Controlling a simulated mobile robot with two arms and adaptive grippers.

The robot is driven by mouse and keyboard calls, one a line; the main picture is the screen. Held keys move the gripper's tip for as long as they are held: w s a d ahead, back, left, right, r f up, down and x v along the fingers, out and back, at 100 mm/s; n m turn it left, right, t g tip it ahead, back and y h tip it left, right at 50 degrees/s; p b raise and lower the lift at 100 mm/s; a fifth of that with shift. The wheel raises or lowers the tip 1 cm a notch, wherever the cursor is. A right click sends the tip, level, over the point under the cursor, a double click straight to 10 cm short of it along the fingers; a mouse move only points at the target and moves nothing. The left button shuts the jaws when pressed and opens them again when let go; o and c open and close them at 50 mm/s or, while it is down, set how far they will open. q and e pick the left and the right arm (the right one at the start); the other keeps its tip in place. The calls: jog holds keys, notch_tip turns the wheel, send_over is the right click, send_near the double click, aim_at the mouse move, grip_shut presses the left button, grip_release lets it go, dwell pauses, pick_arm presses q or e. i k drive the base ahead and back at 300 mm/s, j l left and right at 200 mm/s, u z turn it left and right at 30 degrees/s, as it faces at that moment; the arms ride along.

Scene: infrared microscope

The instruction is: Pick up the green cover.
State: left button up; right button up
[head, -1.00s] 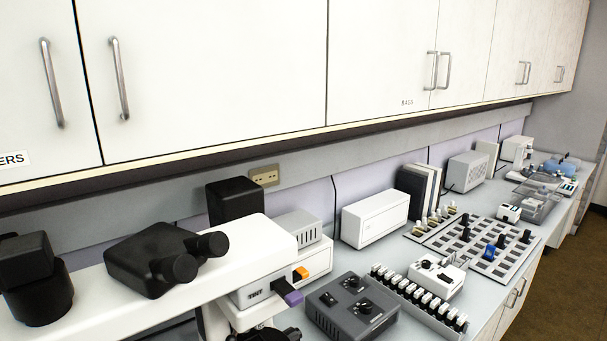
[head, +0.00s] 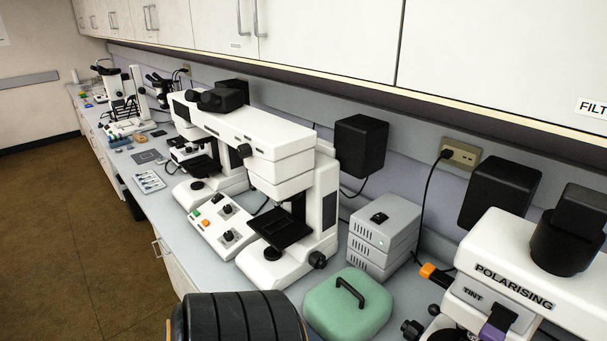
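A green cover (head: 336,314) with rounded corners and a black arched handle (head: 350,291) on top sits on the grey bench at the bottom middle of the head view. It stands in front of a grey stacked power box, between a white microscope and the polarising microscope. A black ribbed rounded part at the bottom edge, just left of the cover, hides part of the bench there; I cannot tell what it belongs to. Neither of my grippers shows in the head view.
A large white microscope (head: 298,180) stands left of the cover, with a white control box (head: 222,226) before it. The grey power box (head: 383,234) stands behind the cover. The polarising microscope (head: 520,275) is close on the right. Wall cabinets hang above. Brown floor lies left.

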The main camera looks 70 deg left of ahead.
aim_at(349, 305)
jog(key=u, duration=1.9)
jog(key=j+z, duration=0.2)
jog(key=z, duration=0.15)
jog(key=i+j+z, duration=0.1)
jog(key=z, duration=0.25)
jog(key=j+z, duration=0.4)
jog(key=l, duration=0.1)
